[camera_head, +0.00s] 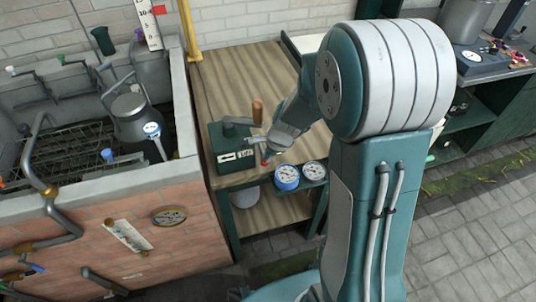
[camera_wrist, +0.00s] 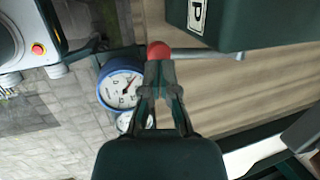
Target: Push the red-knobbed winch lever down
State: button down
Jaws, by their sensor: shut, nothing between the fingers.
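The green winch box (camera_head: 230,148) stands on the wooden shelf, left of my arm in the head view; its dark side (camera_wrist: 225,25) fills the top right of the wrist view. The red knob (camera_wrist: 158,50) sits at the end of a thin grey lever (camera_wrist: 205,52) that runs right beneath the box. In the head view the red knob (camera_head: 264,161) shows small beside my gripper (camera_head: 270,152). My gripper (camera_wrist: 160,72) is shut and empty, its fingertips right at the knob in the wrist view. Whether they touch it I cannot tell.
A blue-rimmed gauge (camera_head: 287,177) and a second gauge (camera_head: 314,171) stand close to the knob at the shelf's front edge. A wooden handle (camera_head: 257,111) rises by the box. A brick trough (camera_head: 120,215) stands left. Paved floor (camera_head: 470,220) lies open at right.

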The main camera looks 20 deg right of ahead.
jog(key=shift+f, duration=0.1)
jog(key=shift+a+f, duration=0.1)
jog(key=shift+f, duration=0.65)
jog(key=shift+s+f, duration=0.25)
jog(key=shift+f, duration=0.1)
jog(key=shift+w, duration=0.1)
